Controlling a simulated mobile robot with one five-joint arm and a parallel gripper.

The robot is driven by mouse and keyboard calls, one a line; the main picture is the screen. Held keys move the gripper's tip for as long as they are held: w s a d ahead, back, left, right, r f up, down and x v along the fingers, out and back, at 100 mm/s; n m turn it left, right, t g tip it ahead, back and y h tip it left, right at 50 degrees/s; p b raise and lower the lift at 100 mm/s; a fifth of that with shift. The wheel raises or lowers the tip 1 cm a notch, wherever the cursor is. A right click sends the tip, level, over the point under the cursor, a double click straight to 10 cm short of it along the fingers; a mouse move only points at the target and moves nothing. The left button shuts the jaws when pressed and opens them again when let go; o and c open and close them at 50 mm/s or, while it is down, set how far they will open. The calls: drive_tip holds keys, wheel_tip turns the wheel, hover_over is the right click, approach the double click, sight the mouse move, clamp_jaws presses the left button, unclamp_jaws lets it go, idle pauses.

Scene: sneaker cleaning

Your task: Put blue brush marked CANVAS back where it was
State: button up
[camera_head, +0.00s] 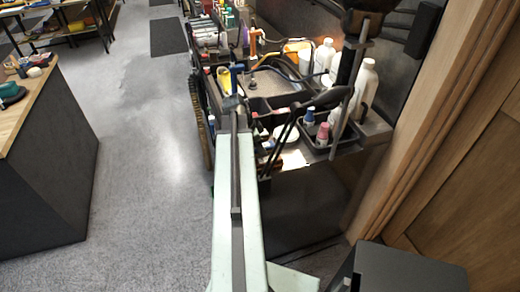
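My pale green arm (235,200) reaches up the middle of the camera_head view to a cluttered workbench. My gripper (233,102) seems to be the small dark part at its far end; its fingers are too small to make out. A small blue upright thing (236,77) shows right at that end, over the bench's left side. It may be the blue brush, but no CANVAS marking is readable, and I cannot tell whether it is held or stands behind.
A dark tray (331,148) with blue-topped and pink-topped bottles stands at the bench's near right. White bottles (365,85) stand behind it. A black jointed stand (347,85) rises over the bench. A wood-topped counter (35,95) is at left, with open floor between.

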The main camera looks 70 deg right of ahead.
drive_tip(key=p+v, duration=1.1)
drive_tip(key=v, duration=0.1)
drive_tip(key=shift+w+r, duration=0.1)
drive_tip(key=w+a+f+n+t, duration=0.1)
drive_tip(key=w+a+n+t, duration=0.2)
drive_tip(key=w+a+n, duration=1.7)
drive_tip(key=w+a+n+y, duration=0.1)
drive_tip(key=w+a, duration=0.3)
drive_tip(key=a, duration=0.7)
drive_tip(key=w+a+n+y, duration=0.1)
drive_tip(key=w+a+n, duration=0.2)
drive_tip(key=a, duration=0.9)
drive_tip(key=w+a+n, duration=0.4)
drive_tip(key=a, duration=0.8)
drive_tip(key=shift+w+f+y, duration=0.3)
drive_tip(key=shift+f+y, duration=0.1)
